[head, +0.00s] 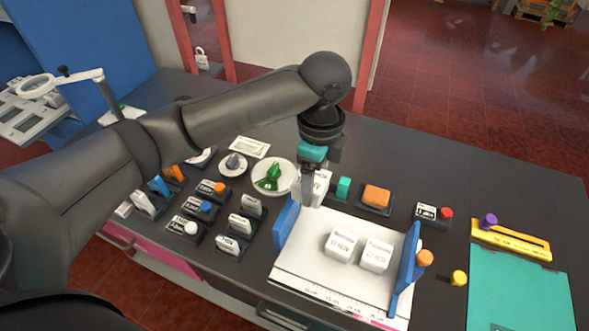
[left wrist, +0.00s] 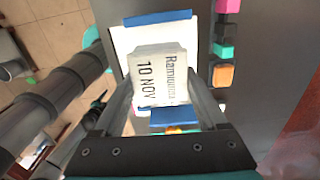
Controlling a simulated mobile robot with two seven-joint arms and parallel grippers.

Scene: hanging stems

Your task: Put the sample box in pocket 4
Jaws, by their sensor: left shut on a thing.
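My left gripper (head: 309,192) is shut on a white sample box (head: 321,186), above the back left part of a white tray. In the left wrist view the box (left wrist: 158,78) sits between the two fingers of the gripper (left wrist: 162,98), its label reading "10 NOV". The white tray (head: 300,262) has a blue wall at its left (head: 287,221) and right (head: 405,268). Two other white boxes stand in it, a left one (head: 341,245) and a right one (head: 376,254). Marks along its front edge are too small to read, so I cannot tell which place is pocket 4. My right gripper is not in view.
Left of the tray are several labelled holders and a white dish (head: 289,177) with a green thing. Behind it are a teal block (head: 343,188) and an orange sponge-like block (head: 376,195). A teal mat (head: 515,292) lies at the right. The tray's front left is bare.

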